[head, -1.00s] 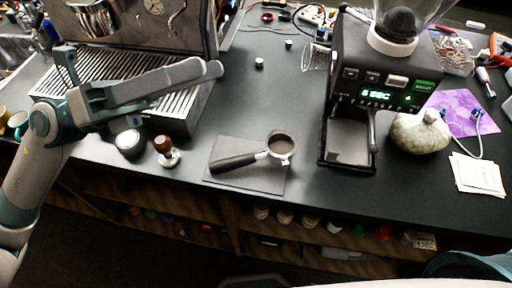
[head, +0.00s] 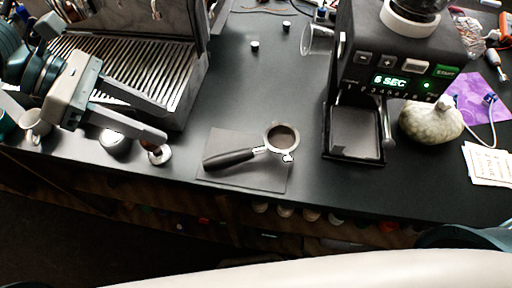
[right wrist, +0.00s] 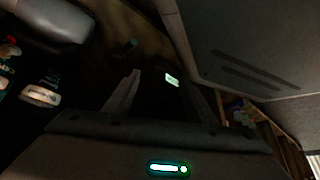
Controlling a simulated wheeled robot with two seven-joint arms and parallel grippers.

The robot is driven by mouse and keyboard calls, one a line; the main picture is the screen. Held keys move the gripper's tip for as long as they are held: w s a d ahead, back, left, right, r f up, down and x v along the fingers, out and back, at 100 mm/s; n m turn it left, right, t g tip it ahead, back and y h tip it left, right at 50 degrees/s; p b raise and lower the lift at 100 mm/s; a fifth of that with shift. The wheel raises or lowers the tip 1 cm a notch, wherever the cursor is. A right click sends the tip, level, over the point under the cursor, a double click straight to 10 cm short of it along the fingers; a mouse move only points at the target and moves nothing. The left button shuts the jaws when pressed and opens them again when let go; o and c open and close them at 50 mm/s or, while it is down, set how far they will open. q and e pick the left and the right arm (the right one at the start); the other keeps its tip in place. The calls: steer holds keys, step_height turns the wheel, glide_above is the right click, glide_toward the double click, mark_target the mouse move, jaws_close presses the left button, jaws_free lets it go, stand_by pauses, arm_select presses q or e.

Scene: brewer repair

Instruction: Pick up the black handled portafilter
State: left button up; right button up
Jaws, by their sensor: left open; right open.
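The black handled portafilter lies on a dark mat (head: 270,178) on the counter in the head view. Its black handle (head: 229,158) points left and its round metal basket (head: 282,137) is at the right end. My left gripper (head: 150,128) is open and empty, left of the portafilter and apart from it, in front of the espresso machine. My right gripper does not show in the head view. In the right wrist view its fingers (right wrist: 165,95) are apart with nothing between them, in a dark place near shelves.
A tamper (head: 158,154) and a round metal piece (head: 115,143) stand near my left gripper. The espresso machine's drip tray (head: 130,77) is behind it. A grinder (head: 356,130) stands right of the mat, with a pale gourd (head: 430,120) beyond. The counter behind the mat is mostly clear.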

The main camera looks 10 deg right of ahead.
arm_select(q)
steer(key=p, duration=0.4)
glide_toward(230, 154)
steer(key=x, duration=0.4)
steer(key=shift+d+f, duration=0.15)
steer(key=shift+f, duration=0.05)
arm_select(e)
steer(key=s+d+f+g+h, duration=0.1)
steer(key=s+d, duration=0.4)
steer(key=s, duration=0.8)
steer(key=f+g, duration=0.1)
steer(key=g, duration=0.1)
steer(key=shift+s+d+g, duration=0.25)
steer(key=shift+s+g, duration=0.1)
steer(key=shift+g, duration=0.05)
arm_select(q)
steer(key=shift+d, duration=0.1)
arm_select(e)
steer(key=shift+r, duration=0.1)
